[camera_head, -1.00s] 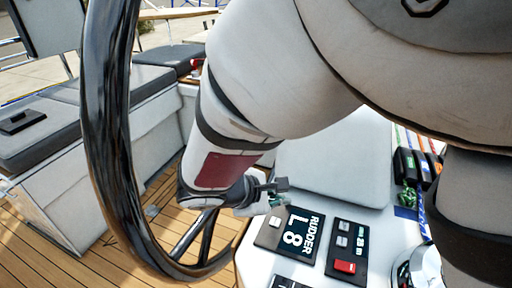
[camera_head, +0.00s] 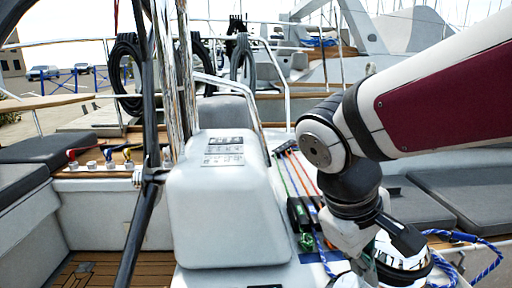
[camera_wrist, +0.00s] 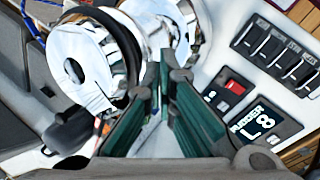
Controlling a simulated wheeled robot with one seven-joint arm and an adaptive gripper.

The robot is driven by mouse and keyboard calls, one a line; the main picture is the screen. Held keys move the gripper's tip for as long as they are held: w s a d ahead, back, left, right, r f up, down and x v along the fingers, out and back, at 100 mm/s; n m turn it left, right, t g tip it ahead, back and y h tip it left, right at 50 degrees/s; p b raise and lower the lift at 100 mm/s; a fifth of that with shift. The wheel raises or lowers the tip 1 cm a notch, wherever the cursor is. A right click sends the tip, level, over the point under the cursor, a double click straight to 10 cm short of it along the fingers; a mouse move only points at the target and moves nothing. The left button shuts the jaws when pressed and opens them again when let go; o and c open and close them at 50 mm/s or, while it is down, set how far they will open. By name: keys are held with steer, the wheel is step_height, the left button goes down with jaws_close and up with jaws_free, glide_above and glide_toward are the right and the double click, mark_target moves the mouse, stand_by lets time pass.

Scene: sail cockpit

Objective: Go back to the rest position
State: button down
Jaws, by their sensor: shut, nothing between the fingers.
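My gripper (camera_wrist: 166,72) shows in the wrist view with its green-padded fingers converging and shut, nothing between them. In the head view my arm comes in from the right and bends down at the elbow. My gripper (camera_head: 385,245) points down there, beside the chrome winch (camera_head: 407,264) at the lower right. Its fingertips are hard to make out in that view. In the wrist view, chrome winches (camera_wrist: 77,66) lie past the fingers on the upper left.
A white pedestal housing (camera_head: 225,215) stands in the middle of the head view. The dark steering wheel (camera_head: 143,225) is left of it. Rope clutches (camera_head: 303,215) and blue rope (camera_head: 490,262) are near my arm. Grey seat cushions (camera_head: 465,200) lie at the right.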

steer(key=s+d+f+m+y, duration=0.15)
steer(key=s+m+y, duration=0.35)
steer(key=s, duration=1)
step_height(320, 180, up, 18)
steer(key=m+t+h+p, duration=0.1)
steer(key=t+p, duration=0.2)
steer(key=p, duration=1.2)
steer(key=shift+w+d, duration=0.15)
steer(key=shift+d, duration=0.05)
